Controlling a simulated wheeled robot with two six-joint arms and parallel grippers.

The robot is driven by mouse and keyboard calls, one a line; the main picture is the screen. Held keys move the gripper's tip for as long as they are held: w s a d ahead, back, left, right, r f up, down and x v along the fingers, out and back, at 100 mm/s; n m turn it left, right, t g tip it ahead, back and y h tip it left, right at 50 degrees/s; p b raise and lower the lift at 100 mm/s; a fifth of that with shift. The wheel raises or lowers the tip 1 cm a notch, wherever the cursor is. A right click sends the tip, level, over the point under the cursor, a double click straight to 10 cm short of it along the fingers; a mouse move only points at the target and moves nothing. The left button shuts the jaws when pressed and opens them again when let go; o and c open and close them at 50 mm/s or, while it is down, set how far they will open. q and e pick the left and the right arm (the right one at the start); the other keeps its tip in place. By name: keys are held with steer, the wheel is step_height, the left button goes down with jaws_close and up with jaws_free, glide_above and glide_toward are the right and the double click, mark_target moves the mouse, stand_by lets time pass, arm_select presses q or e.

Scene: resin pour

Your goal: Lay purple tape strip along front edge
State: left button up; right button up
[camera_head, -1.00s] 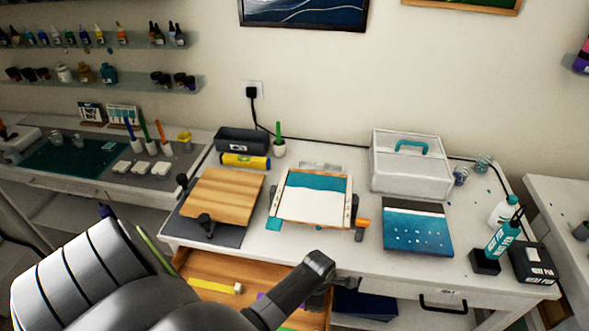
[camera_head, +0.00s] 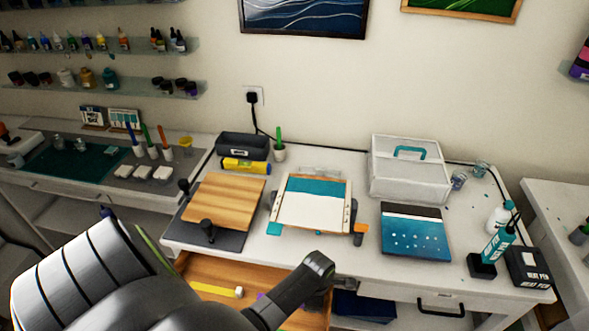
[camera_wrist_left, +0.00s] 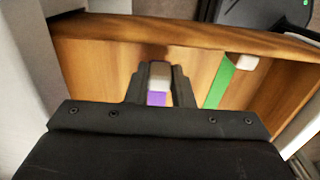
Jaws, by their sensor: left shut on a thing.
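My left gripper (camera_wrist_left: 159,86) is over the open wooden drawer and shut on the purple tape strip (camera_wrist_left: 157,99), which has a pale end piece (camera_wrist_left: 159,77) between the fingers. Most of the strip is hidden by the gripper; a bit of purple shows beside my arm in the head view (camera_head: 263,296). On the table above the drawer lies a white and teal panel (camera_head: 310,212) in a wood-sided frame, its front edge clear. I cannot tell whether the strip still touches the drawer floor. My right gripper is not in view.
In the drawer (camera_wrist_left: 105,75) lie a green strip (camera_wrist_left: 218,82) and a yellow strip (camera_head: 215,289). A wooden board (camera_head: 225,200) stands left of the panel, a blue dotted panel (camera_head: 415,232) right. A white toolbox (camera_head: 408,172) stands behind. The drawer walls are close around the gripper.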

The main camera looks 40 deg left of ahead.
arm_select(q)
steer(key=shift+r, duration=3)
